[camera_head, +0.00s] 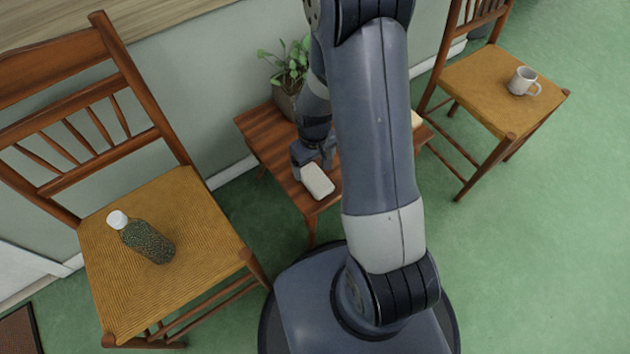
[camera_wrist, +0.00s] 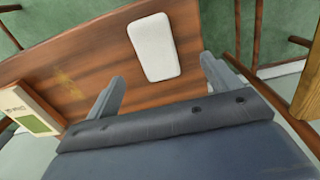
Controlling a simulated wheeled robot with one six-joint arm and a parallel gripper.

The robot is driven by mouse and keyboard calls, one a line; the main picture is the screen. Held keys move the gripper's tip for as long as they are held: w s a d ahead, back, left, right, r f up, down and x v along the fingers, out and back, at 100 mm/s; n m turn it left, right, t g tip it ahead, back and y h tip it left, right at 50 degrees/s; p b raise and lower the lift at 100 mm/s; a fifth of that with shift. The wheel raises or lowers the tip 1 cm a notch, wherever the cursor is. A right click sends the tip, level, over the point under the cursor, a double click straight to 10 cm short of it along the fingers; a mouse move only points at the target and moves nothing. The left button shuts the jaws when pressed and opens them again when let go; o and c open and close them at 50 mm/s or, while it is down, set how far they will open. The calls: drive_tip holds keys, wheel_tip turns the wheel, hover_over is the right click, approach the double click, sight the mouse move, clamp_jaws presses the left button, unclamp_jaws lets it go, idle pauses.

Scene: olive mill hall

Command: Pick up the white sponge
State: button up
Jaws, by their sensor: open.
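The white sponge (camera_head: 317,181) lies on the small wooden table (camera_head: 258,134), near its front edge. In the wrist view the sponge (camera_wrist: 154,47) lies flat on the wood, ahead of the fingertips and roughly between their lines. My gripper (camera_wrist: 160,84) is open and empty, its two fingers apart on either side. In the head view my gripper (camera_head: 314,160) is close behind the sponge, partly hidden by my arm. I cannot tell its exact height above the table.
A potted plant (camera_head: 290,70) stands at the table's back. A box (camera_wrist: 28,108) lies at the table's edge in the wrist view. A left chair (camera_head: 210,222) holds a bottle (camera_head: 148,240); a right chair (camera_head: 480,85) holds a mug (camera_head: 522,81). Green floor is clear at right.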

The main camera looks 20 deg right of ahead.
sight(317, 180)
wheel_tip(317, 180, down, 4)
drive_tip(key=shift+b, duration=0.5)
drive_tip(key=f, duration=0.1)
drive_tip(key=f+b, duration=0.1)
drive_tip(key=f, duration=0.1)
drive_tip(key=f+b, duration=0.1)
drive_tip(key=f, duration=0.1)
drive_tip(key=shift+w+d, duration=0.1)
drive_tip(key=shift+d, duration=0.3)
drive_tip(key=shift+c, duration=0.3)
drive_tip(key=c, duration=1.1)
wheel_tip(317, 180, up, 10)
drive_tip(key=p, duration=0.3)
drive_tip(key=o, duration=0.5)
drive_tip(key=c, duration=0.3)
drive_tip(key=shift+c, duration=0.2)
